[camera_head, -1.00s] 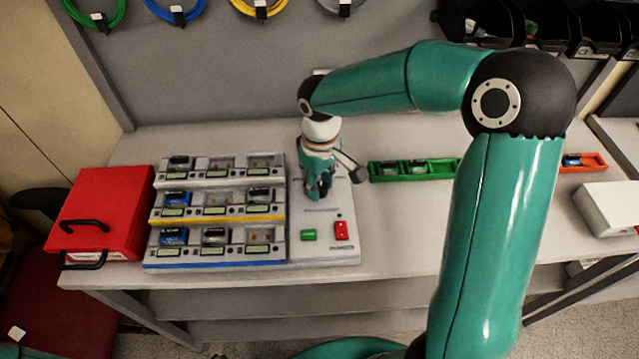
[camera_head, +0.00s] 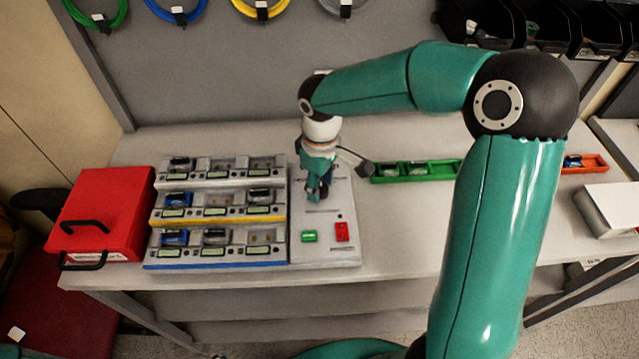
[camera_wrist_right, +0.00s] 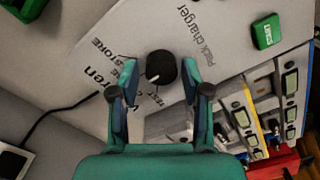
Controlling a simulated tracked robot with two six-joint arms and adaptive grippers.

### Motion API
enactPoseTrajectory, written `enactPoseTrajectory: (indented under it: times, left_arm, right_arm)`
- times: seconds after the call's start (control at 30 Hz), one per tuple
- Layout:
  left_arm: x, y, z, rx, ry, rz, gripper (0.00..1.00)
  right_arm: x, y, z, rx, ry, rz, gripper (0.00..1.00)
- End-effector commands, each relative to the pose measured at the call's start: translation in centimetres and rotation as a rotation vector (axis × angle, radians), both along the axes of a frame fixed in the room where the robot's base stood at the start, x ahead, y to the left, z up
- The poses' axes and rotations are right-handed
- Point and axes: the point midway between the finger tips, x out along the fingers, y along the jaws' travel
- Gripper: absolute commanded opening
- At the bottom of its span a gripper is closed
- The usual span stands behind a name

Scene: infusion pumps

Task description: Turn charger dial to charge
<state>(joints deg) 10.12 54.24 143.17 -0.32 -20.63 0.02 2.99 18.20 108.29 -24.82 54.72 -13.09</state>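The black round charger dial (camera_wrist_right: 161,67) sits on the white panel (camera_wrist_right: 205,68) marked "Pack charger" in the right wrist view. Its white pointer mark faces down and slightly left in that view. "STORE" is printed to its upper left and part of another word, likely "TEST", below it. My right gripper (camera_wrist_right: 160,70) is open, its fingertips on either side of the dial with a visible gap on each side. In the head view the right gripper (camera_head: 317,192) points down over the charger panel (camera_head: 335,253) and hides the dial. My left gripper is in neither view.
Left of the panel stands a tiered rack (camera_head: 215,254) with several battery packs in its bays. A green button (camera_head: 309,236) and a red switch (camera_head: 342,232) are on the panel's front. A red case (camera_head: 98,205) stands left; a green tray (camera_head: 430,174) lies right.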

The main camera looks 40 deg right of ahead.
Motion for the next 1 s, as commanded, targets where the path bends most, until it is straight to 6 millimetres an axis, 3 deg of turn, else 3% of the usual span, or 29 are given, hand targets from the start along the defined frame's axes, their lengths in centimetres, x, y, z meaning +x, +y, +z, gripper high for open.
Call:
enactPoseTrajectory:
  times: [0.47,1.0]
  left_arm:
    - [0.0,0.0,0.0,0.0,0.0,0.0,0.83]
    - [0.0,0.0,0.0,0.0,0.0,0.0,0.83]
  right_arm:
    - [0.0,0.0,0.7,0.0,0.002,-0.001,0.58]
    - [0.1,0.1,10.2,0.0,0.001,0.0,0.58]
